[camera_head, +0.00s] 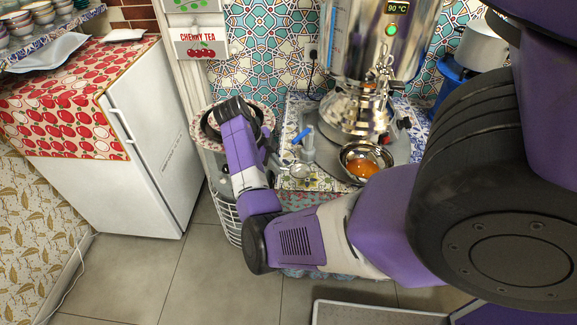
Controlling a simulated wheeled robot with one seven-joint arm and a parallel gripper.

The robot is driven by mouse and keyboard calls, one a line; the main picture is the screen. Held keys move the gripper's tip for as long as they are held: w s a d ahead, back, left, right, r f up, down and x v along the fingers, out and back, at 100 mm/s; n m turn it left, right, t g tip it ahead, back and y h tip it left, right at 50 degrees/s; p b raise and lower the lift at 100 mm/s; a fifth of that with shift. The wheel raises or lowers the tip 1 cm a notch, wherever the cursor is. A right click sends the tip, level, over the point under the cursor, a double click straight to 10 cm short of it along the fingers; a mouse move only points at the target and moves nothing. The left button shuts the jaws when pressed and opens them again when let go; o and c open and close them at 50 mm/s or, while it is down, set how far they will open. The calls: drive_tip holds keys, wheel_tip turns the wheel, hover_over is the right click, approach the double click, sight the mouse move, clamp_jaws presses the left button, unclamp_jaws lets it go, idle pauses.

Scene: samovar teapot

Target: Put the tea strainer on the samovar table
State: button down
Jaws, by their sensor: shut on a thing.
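The samovar table (293,186) has a patterned cloth and a metal tray, with the large shiny samovar (360,110) on it. My gripper (232,108) is at the far end of my purple arm, left of the table, over a round stand with a red-and-white patterned top (267,117). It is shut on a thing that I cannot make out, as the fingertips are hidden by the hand. I cannot tell for sure where the tea strainer is. A small round silvery item (299,172) lies near the table's front left and is too small to identify.
A metal bowl of orange liquid (365,168) and a grey fitting with a blue handle (306,150) stand on the table. A white fridge (160,135) with a cherry cloth is at left. My arm crosses in front of the table. The tiled floor at left is clear.

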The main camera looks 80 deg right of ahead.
sight(288, 178)
drive_tip(key=s, duration=0.1)
drive_tip(key=s+d, duration=0.1)
drive_tip(key=s, duration=0.1)
drive_tip(key=shift+s+d+p, duration=0.3)
drive_tip(key=shift+d+p, duration=0.05)
drive_tip(key=shift+d, duration=0.05)
drive_tip(key=shift+f+p, duration=0.3)
drive_tip(key=shift+f, duration=1.45)
drive_tip(key=c, duration=1.5)
unclamp_jaws()
